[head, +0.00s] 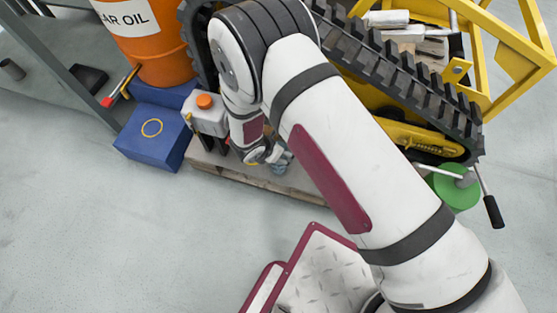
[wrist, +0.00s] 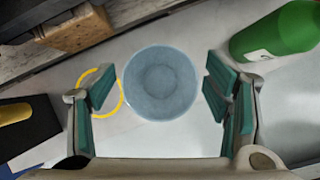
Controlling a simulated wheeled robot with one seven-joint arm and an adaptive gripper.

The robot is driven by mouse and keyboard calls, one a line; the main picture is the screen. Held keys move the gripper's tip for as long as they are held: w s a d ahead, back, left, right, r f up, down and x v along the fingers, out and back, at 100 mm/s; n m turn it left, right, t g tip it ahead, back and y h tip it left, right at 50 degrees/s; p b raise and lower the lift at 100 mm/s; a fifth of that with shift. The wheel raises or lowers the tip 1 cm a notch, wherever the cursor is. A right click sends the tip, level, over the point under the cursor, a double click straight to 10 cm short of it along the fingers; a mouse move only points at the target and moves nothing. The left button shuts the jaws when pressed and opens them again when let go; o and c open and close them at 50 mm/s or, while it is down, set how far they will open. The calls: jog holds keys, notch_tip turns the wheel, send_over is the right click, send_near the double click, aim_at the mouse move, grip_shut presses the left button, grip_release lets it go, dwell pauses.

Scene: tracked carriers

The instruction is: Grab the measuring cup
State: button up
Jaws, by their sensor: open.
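The measuring cup (wrist: 160,84) is most likely the round, translucent blue-grey vessel in the wrist view, seen from above with its mouth toward the camera. My gripper (wrist: 160,88) is open, with one teal-padded finger to the left of the cup and one to the right. Gaps show between the cup and both fingers. In the head view my gripper (head: 264,153) is low beside the tracked carrier, above a wooden board. A small bluish patch there cannot be told as cup or finger pad.
A yellow ring (wrist: 99,92) lies by the cup's left side, partly behind the left finger. A green bottle (wrist: 278,32) lies to the upper right. A dark case (wrist: 25,132) is at left. The carrier's track (head: 395,75) is close to my arm. Open floor lies front left.

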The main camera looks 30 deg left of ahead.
jog(key=c, duration=1.5)
jog(key=shift+o, duration=0.2)
jog(key=shift+r, duration=0.1)
